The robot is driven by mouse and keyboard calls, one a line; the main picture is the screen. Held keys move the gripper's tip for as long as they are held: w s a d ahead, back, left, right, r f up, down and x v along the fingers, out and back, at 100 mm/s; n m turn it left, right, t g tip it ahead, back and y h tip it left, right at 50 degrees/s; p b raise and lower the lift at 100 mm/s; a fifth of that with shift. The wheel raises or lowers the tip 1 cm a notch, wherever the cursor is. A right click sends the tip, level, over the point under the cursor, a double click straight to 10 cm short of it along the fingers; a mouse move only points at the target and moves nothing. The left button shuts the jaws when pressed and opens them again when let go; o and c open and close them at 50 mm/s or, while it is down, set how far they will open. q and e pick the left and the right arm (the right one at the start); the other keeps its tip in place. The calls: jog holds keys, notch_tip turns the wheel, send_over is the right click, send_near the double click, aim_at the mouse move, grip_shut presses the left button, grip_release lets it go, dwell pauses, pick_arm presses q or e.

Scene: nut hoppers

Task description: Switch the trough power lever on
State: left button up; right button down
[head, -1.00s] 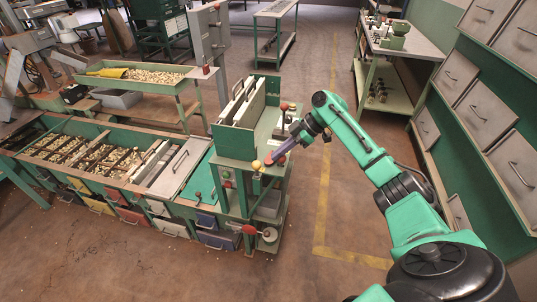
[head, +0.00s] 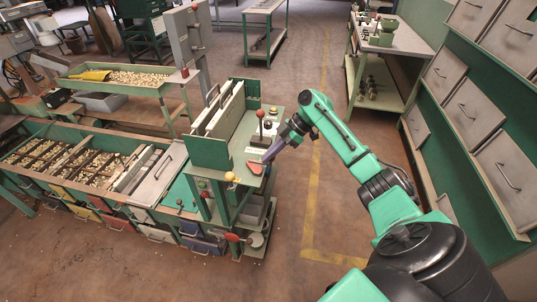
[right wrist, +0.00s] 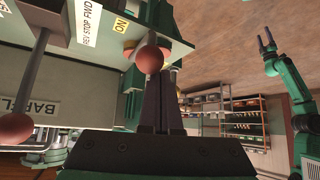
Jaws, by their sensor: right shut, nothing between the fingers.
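The console (head: 228,150) is a green cabinet with several ball-topped levers. A red-ball lever (head: 261,114) stands on its top. A yellow ball (head: 230,176) sits at its front corner. In the right wrist view, a red ball lever (right wrist: 149,60) stands beside a yellow ON label (right wrist: 121,25), close to my fingertips; I cannot tell whether they touch. Which lever is the trough power lever is unclear. My right gripper (head: 268,155) is shut and empty over the console's right edge, near a red plate (head: 255,167). My left gripper (right wrist: 265,42) shows in the wrist view, its fingers apart.
Another red ball (right wrist: 15,129) by a BARREL label is at the wrist view's left. A red knob (head: 232,237) sits low on the console front. The nut trough (head: 60,160) stands left. Drawers (head: 480,105) line the right wall. The floor between is clear.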

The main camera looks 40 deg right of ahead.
jog(key=shift+w+d, duration=0.1)
jog(key=shift+d, duration=0.1)
dwell(0.6)
